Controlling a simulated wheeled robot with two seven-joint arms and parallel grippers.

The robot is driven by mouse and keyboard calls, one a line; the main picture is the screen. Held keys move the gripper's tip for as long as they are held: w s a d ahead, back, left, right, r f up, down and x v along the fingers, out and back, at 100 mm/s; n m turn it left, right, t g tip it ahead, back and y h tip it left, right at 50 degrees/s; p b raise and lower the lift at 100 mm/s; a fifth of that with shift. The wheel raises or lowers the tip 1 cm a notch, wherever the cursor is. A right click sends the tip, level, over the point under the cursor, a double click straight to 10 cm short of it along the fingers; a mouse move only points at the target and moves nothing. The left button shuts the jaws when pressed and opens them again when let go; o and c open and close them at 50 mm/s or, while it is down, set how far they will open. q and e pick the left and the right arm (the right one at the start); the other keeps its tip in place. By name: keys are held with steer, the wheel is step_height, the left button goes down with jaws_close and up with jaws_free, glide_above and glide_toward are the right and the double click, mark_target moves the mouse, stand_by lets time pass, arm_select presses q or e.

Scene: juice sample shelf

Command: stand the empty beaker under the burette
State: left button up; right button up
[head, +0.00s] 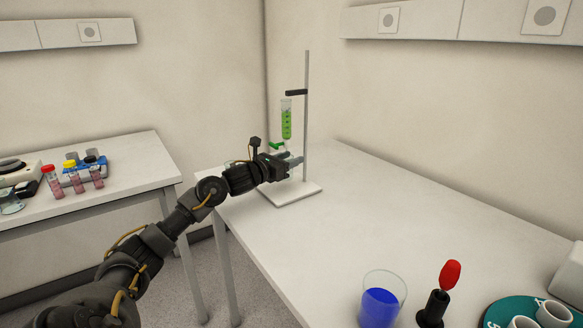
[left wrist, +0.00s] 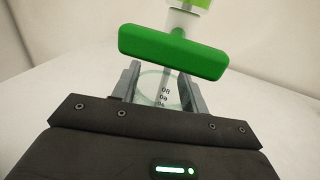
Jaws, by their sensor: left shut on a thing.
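The burette (head: 286,118) holds green liquid and is clamped to a grey post above a white base (head: 272,199). Its green tap (left wrist: 172,52) is large in the left wrist view, above my fingers. My left gripper (head: 294,162) is at the stand, just below the tap. It is shut on a clear, empty-looking beaker (left wrist: 158,97) with dark printed marks, under the burette's lower end. In the head view my gripper mostly hides the beaker. I cannot tell whether its bottom touches the base. My right gripper is not in view.
A beaker of blue liquid (head: 379,307), a red-bulbed tool in a black holder (head: 434,310) and a teal tray (head: 497,314) with white cups stand at the front right. The middle of the bench (head: 370,215) is clear. A side table (head: 130,188) holds several tubes.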

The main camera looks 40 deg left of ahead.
arm_select(q)
steer(key=shift+w+d+r, duration=0.1)
steer(key=shift+w, duration=0.3)
step_height(320, 180, down, 3)
steer(key=shift+p, duration=0.3)
steer(key=shift+f, duration=0.4)
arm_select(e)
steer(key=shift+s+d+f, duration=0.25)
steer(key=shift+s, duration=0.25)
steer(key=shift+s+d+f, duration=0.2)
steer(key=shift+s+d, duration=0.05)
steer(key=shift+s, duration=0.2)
arm_select(q)
steer(key=o, duration=0.7)
steer(key=shift+c, duration=0.2)
steer(key=o, duration=0.4)
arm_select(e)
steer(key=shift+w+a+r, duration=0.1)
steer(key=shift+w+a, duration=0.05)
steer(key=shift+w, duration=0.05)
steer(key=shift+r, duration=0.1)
